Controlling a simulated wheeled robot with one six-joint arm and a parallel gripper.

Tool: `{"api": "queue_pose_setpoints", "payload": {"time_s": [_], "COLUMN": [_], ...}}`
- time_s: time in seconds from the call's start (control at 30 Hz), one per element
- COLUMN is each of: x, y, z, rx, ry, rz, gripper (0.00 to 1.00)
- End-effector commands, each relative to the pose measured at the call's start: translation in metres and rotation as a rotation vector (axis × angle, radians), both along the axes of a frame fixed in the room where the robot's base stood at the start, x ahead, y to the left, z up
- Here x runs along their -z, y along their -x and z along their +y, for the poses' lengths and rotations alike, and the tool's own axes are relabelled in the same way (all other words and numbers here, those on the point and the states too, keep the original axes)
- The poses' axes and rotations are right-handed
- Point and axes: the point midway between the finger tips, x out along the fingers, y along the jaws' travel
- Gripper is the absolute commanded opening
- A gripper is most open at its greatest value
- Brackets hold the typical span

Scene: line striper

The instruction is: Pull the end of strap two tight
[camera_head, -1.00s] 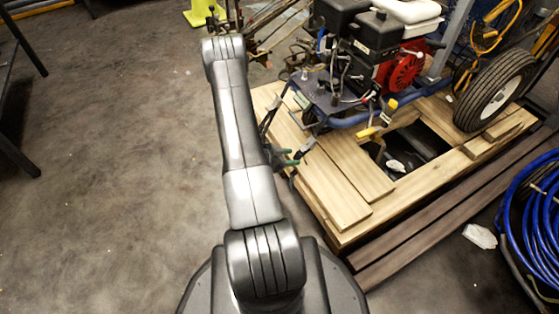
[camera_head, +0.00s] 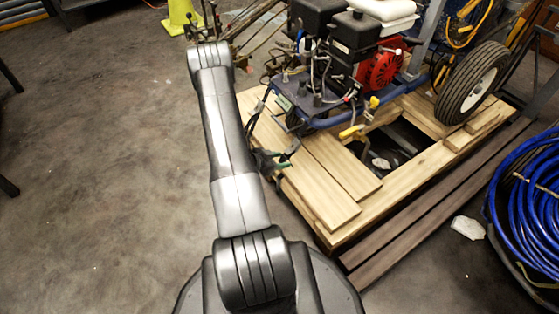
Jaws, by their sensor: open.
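My gripper (camera_head: 203,24) shows small and dark at the far end of my outstretched grey arm, near the top of the picture. It is open, and nothing shows between its fingers. A dark strap-like piece with a green part (camera_head: 272,160) hangs at the left edge of the wooden pallet (camera_head: 350,232), beside my arm and well apart from my gripper. I cannot tell which strap this is. The line striper (camera_head: 345,60), with its red and black engine, stands on the pallet. My arm hides part of the floor and the pallet's left side.
A coiled blue hose (camera_head: 530,195) lies at the right. A yellow-green cone base (camera_head: 180,18) stands at the top, beyond my gripper. A white scrap (camera_head: 467,228) lies on the floor. The floor (camera_head: 95,160) to the left is mostly clear.

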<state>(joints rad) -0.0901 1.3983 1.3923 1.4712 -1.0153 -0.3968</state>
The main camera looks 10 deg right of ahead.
Motion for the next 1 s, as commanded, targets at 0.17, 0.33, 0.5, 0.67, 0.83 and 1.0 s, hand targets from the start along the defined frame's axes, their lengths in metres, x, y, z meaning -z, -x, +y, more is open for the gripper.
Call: {"api": "queue_pose_setpoints", "payload": {"time_s": [0.17, 0.33, 0.5, 0.67, 0.83, 1.0], "x": [0.000, 0.000, 0.002, 0.010, 0.019, 0.029], "y": [0.000, 0.000, 0.000, 0.002, 0.004, 0.006], "z": [0.000, 0.000, 0.001, 0.004, 0.009, 0.013], "rx": [0.000, 0.000, 0.000, 0.000, -0.002, 0.000], "ry": [0.000, 0.000, 0.000, -0.001, 0.000, -0.002], "rz": [0.000, 0.000, 0.000, 0.001, 0.002, 0.002], "gripper": [0.33, 0.00, 0.00, 0.00, 0.00, 0.00]}}
